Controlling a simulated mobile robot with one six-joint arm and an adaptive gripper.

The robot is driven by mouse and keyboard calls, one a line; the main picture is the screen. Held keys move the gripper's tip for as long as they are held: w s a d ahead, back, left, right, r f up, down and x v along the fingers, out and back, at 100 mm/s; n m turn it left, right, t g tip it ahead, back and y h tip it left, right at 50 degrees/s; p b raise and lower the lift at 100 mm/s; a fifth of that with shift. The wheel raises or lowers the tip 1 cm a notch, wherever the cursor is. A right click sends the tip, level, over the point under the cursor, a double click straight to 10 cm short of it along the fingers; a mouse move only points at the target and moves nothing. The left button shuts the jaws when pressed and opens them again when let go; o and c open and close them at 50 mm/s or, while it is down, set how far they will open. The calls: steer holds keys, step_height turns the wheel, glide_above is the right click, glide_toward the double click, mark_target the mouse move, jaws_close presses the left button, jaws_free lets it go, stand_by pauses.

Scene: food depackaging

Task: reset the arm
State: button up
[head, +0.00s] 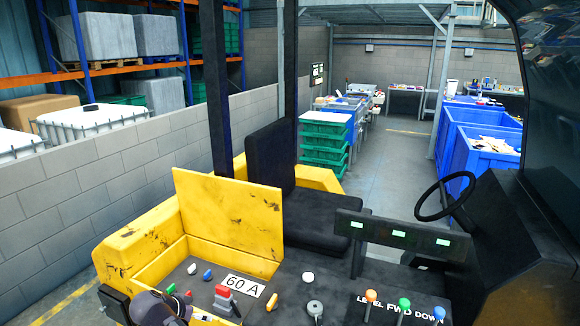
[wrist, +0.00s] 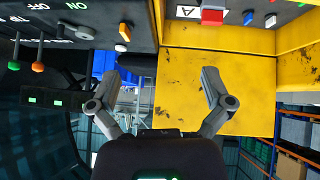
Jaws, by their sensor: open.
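My gripper (wrist: 159,78) is open in the wrist view, its two grey fingers spread wide with nothing between them. The picture there is upside down. Behind the fingers is a raised yellow panel (wrist: 190,105), which also stands upright in the head view (head: 228,215). Part of my arm shows at the bottom left of the head view; the fingertips cannot be made out there. A red block (head: 226,300) sits by a "60 A" label (head: 243,286) on the dark deck, apart from my gripper.
A black seat (head: 270,165), a steering wheel (head: 445,196) and a console with coloured levers (head: 404,304) stand close by.

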steer(key=d+f+n+g+b, duration=0.1)
steer(key=d+f+g, duration=0.1)
steer(key=d, duration=0.9)
steer(key=d+f+g+y+b, duration=0.1)
steer(key=d+f+g, duration=0.1)
steer(key=d, duration=0.9)
steer(key=d+f+n+g+y+b, duration=0.1)
steer(key=d+f+g, duration=0.1)
steer(key=d, duration=0.9)
steer(key=shift+w+d+f+n, duration=0.15)
steer(key=shift+f+n, duration=0.15)
steer(key=shift+f, duration=0.4)
steer(key=s+d, duration=0.1)
steer(key=d, duration=0.2)
steer(key=s+d+f+n+y, duration=0.1)
steer(key=d, duration=0.2)
steer(key=s+d+g+y+b, duration=0.1)
steer(key=s+d, duration=0.1)
steer(key=d, duration=0.1)
steer(key=shift+f, duration=0.2)
steer(key=c, duration=0.6)
